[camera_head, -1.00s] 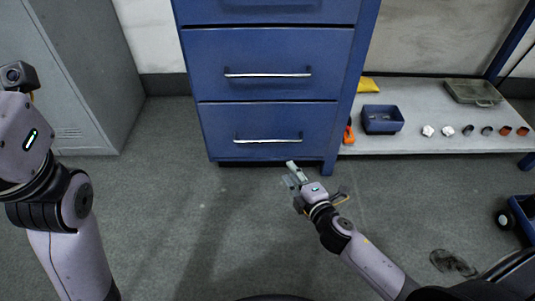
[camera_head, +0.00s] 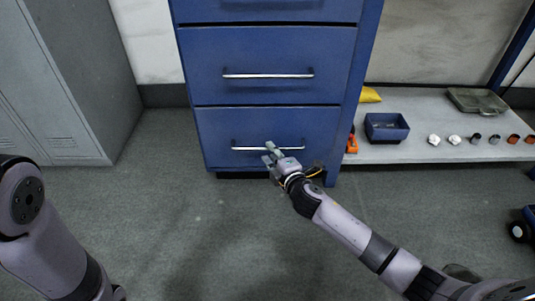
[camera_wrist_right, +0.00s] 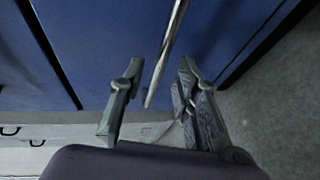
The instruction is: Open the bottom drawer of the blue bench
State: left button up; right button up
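The blue bench's bottom drawer (camera_head: 222,125) is closed, its front flush with the frame. Its thin metal bar handle (camera_head: 247,149) runs level across the front. My right gripper (camera_head: 269,152) is at the right part of this handle. In the right wrist view the gripper (camera_wrist_right: 154,88) is open, and the handle (camera_wrist_right: 167,50) runs between its two fingers with a gap on each side. I cannot tell how deep the bar sits between them. My left arm is at the lower left in the head view; its gripper is out of view.
The drawer (camera_head: 222,62) above is closed too. A low shelf (camera_head: 400,152) to the right holds a blue bin (camera_head: 386,127), a green case (camera_head: 477,101) and several small parts. A grey locker (camera_head: 85,70) stands left. The floor before the bench is clear.

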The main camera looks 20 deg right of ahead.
aim_at(267, 149)
jog(key=shift+b+x, duration=0.6)
jog(key=shift+x, duration=1.1)
jog(key=shift+c, duration=0.2)
grip_shut()
